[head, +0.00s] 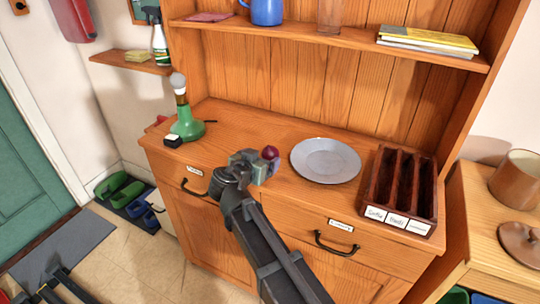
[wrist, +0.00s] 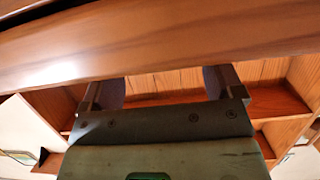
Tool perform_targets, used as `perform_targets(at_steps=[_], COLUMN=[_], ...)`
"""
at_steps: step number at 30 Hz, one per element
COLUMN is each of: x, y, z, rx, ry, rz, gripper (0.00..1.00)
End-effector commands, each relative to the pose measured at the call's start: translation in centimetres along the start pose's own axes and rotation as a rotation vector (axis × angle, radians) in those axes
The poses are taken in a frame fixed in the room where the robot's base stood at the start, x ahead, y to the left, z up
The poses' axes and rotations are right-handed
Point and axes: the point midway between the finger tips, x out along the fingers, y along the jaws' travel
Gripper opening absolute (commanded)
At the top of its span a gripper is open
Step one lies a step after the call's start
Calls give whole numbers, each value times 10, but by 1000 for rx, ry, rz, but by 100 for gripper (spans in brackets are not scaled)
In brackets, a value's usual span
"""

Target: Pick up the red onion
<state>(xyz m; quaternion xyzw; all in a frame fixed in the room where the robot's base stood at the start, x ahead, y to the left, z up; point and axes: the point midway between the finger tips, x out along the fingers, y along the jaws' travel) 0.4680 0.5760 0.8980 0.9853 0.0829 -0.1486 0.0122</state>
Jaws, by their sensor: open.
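The red onion (head: 270,153) is a small dark red ball at the counter, left of the grey plate (head: 326,160) in the head view. My gripper (head: 264,161) is at the counter's front part, right by the onion, and partly covers it. In the wrist view my gripper (wrist: 162,84) has its two fingers apart, with no onion visible between them. I cannot tell whether the fingers touch the onion or stand around it.
A dark wooden divided box (head: 401,190) stands right of the plate. A green lamp-like bottle (head: 185,122) stands at the counter's left. A shelf (head: 330,42) runs above. In the wrist view a wooden edge (wrist: 150,45) crosses close in front.

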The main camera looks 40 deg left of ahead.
Motion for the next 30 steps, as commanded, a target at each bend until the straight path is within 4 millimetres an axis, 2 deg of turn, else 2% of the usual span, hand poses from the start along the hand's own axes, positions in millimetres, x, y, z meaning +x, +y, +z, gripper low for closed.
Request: perform_targets(at_steps=[3, 6, 13, 23, 30], x=[25, 41, 42, 42, 42], y=[3, 2, 3, 3, 3], z=[1, 1, -1, -1, -2], rx=[2, 0, 0, 0, 0], ry=[0, 0, 0, 0, 0], rz=[3, 3, 1, 1, 1], gripper=[86, 86, 85, 34, 32])
